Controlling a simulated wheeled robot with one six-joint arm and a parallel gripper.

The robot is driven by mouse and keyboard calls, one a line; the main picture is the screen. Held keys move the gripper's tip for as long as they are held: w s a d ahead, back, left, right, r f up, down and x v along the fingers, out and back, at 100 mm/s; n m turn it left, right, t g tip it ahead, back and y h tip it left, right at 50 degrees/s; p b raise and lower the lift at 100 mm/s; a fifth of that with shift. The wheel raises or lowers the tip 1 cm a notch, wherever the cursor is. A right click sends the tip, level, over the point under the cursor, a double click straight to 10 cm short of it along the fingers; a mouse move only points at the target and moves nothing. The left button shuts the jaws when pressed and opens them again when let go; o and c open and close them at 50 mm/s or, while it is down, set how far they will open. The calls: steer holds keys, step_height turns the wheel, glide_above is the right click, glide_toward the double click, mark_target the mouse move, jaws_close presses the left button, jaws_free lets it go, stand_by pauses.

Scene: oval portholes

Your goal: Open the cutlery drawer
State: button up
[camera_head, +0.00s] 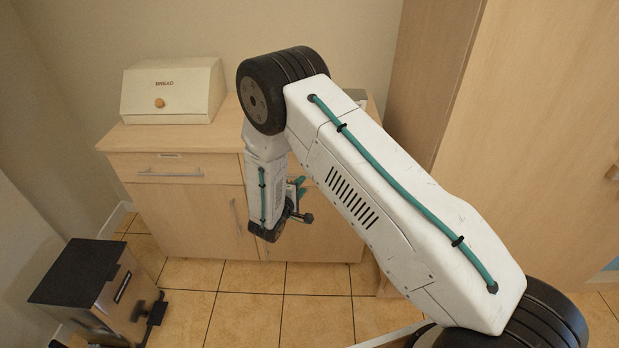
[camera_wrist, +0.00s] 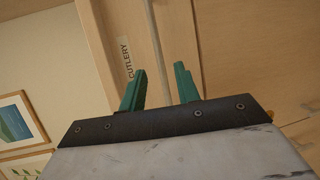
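The drawer front (camera_wrist: 95,30) with the CUTLERY label (camera_wrist: 125,60) shows in the wrist view, its long bar handle (camera_wrist: 153,25) running up the picture. My gripper (camera_wrist: 160,67) is open, with one green finger on each side of the bar in the picture. I cannot tell whether the fingers reach past the bar or touch it. In the head view my gripper (camera_head: 298,200) is in front of the right half of the wooden cabinet (camera_head: 180,215). My arm hides most of the drawer front there.
A left drawer (camera_head: 125,168) with a bar handle is shut; its label is unreadable. A bread box (camera_head: 175,95) stands on the cabinet top. A metal bin (camera_head: 100,290) stands on the floor at left. A tall wooden cupboard (camera_head: 540,130) stands at right. Tiled floor ahead is clear.

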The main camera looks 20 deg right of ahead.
mark_target(309, 177)
steer(key=x, duration=0.7)
steer(key=shift+d, duration=0.1)
jaws_close()
